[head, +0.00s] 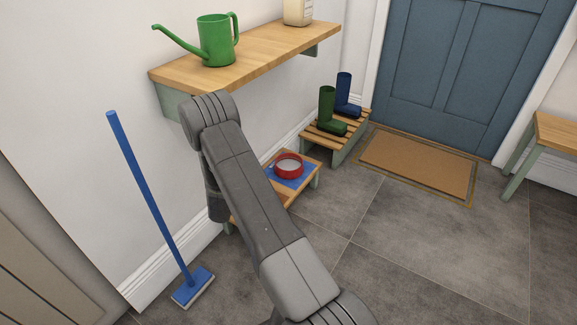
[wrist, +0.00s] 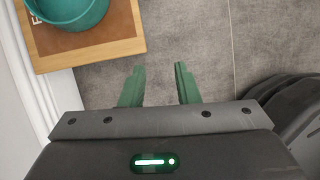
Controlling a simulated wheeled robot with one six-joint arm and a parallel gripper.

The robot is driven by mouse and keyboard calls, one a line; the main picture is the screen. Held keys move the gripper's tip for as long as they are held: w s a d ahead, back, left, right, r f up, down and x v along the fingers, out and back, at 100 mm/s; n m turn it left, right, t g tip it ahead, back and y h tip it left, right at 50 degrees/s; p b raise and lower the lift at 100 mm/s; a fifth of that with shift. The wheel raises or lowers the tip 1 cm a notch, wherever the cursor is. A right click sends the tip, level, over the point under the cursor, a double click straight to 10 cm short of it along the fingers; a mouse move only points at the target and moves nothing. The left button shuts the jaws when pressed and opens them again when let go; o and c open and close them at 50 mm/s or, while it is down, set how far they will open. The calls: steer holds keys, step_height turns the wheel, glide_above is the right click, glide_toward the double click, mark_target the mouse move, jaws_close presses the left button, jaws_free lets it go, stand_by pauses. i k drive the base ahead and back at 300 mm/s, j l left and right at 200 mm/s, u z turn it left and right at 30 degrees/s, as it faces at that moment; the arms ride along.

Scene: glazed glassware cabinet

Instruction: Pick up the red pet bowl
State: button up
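The red pet bowl (head: 289,172) stands upright on a blue mat (head: 283,184) on a low wooden stand (head: 312,180) in the head view. Pale contents or a pale inside show in it. It is not in the wrist view. My gripper (wrist: 160,68) shows two green fingers apart with only grey floor between them, so it is open and empty. In the head view my arm hides the gripper and part of the low stand. The wrist view shows a teal bowl (wrist: 68,14) on a brown mat (wrist: 100,35), left of the fingers and not touching them.
A wall shelf (head: 255,55) carries a green watering can (head: 216,42) above the low stand. A slatted rack (head: 345,140) holds green boots (head: 327,108) and blue boots (head: 345,95). A blue-handled broom (head: 150,200) leans at left. Floor right of the stand is clear.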

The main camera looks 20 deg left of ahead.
mark_target(287, 165)
steer(key=i+l+u, duration=0.25)
steer(key=i+l, duration=0.25)
steer(key=i, duration=0.15)
steer(key=i+l+u, duration=0.3)
steer(key=i+l, duration=0.3)
steer(key=i+l+u, duration=0.25)
steer(key=i+l, duration=0.25)
steer(key=l, duration=0.3)
